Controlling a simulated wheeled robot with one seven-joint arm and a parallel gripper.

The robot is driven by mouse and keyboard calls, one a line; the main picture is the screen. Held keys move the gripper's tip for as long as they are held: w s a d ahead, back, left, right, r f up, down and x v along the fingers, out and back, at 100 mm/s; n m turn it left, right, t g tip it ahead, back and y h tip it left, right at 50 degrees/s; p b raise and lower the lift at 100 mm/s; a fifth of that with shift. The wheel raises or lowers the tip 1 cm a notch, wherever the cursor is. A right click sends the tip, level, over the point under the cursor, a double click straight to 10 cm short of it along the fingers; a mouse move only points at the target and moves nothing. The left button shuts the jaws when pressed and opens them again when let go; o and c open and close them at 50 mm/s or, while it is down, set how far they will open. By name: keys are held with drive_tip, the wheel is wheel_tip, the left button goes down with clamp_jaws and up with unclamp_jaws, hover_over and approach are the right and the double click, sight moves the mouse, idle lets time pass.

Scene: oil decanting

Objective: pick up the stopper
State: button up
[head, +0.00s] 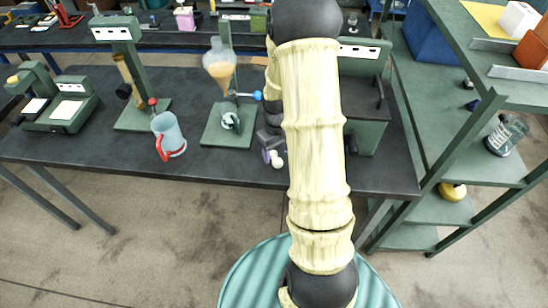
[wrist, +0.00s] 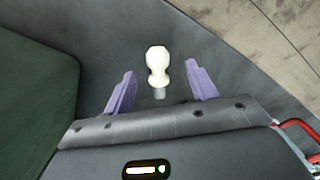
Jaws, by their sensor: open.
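The stopper (wrist: 158,66) is a small cream-white knobbed piece with a short translucent plug end. In the wrist view it lies on the dark bench top, between and slightly beyond the fingertips of my gripper (wrist: 160,82). The two purple fingers are apart, one on each side of it, and I see no contact. In the head view the stopper (head: 276,159) shows as a small white spot near the bench's front edge, beside my gripper (head: 268,155). My arm hides part of the bench behind it.
A separating funnel (head: 220,68) with orange liquid hangs on a green stand left of my arm. A clear jug with a red handle (head: 170,136) stands further left. A green machine (head: 366,105) stands right of my arm. Green shelving (head: 470,140) is at the right.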

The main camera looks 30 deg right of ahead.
sight(278, 160)
drive_tip(key=shift+f, duration=0.15)
drive_tip(key=shift+d+f+p, duration=0.2)
drive_tip(key=shift+f+p, duration=0.7)
drive_tip(key=shift+f, duration=1.55)
drive_tip(key=c, duration=1.2)
wheel_tip(278, 160, up, 10)
drive_tip(key=shift+r+b, duration=0.1)
drive_tip(key=shift+b, duration=0.85)
